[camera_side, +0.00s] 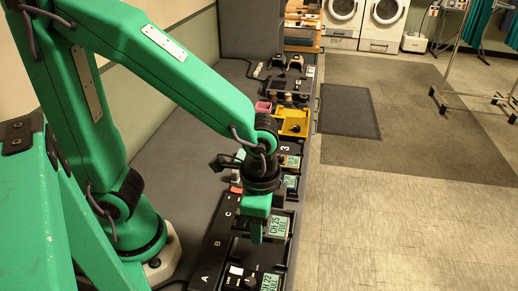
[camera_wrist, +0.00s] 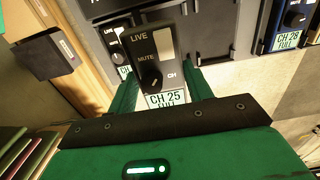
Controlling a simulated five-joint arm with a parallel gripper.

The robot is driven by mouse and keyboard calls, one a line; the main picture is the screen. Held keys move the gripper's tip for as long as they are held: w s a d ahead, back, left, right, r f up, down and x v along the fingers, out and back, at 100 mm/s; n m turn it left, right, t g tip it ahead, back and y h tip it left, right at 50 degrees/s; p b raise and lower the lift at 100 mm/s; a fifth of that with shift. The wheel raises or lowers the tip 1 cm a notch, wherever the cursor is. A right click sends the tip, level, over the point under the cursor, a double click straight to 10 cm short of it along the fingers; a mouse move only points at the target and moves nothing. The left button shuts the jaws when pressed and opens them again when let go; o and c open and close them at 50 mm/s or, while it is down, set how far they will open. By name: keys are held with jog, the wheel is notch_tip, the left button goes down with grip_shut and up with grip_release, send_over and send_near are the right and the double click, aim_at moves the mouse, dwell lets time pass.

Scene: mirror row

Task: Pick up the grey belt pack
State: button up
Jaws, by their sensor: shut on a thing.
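A dark grey belt pack (camera_wrist: 148,58) stands between my green fingers in the wrist view, marked LIVE and MUTE, with a black knob and a label reading CH 25 FULL. My gripper (camera_wrist: 160,82) is shut on its sides. In the side view my gripper (camera_side: 262,228) is low over the near part of the rack, and the pack's green CH 25 label (camera_side: 278,228) shows just right of it. The rest of the pack is largely hidden there. I cannot tell whether its base is clear of the rack.
A second pack labelled CH 22 (camera_side: 269,281) sits nearer in the black rack (camera_side: 212,255). A blue pack labelled CH 28 (camera_wrist: 293,20) is to the right in the wrist view. A yellow tray (camera_side: 295,122) stands farther along the bench.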

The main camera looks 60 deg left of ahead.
jog(key=shift+s+d+r, duration=0.25)
jog(key=shift+d, duration=0.05)
dwell(0.5)
jog(key=w+a, duration=0.4)
jog(key=w, duration=0.5)
jog(key=w+a, duration=0.4)
jog(key=w, duration=0.6)
jog(key=w+a+f, duration=0.1)
jog(key=w+a, duration=0.4)
jog(key=a, duration=0.6)
jog(key=w+a+f, duration=0.2)
jog(key=w+a, duration=0.4)
jog(key=a, duration=0.5)
jog(key=shift+a+f, duration=0.15)
jog(key=shift+f, duration=0.1)
jog(key=shift+f, duration=0.15)
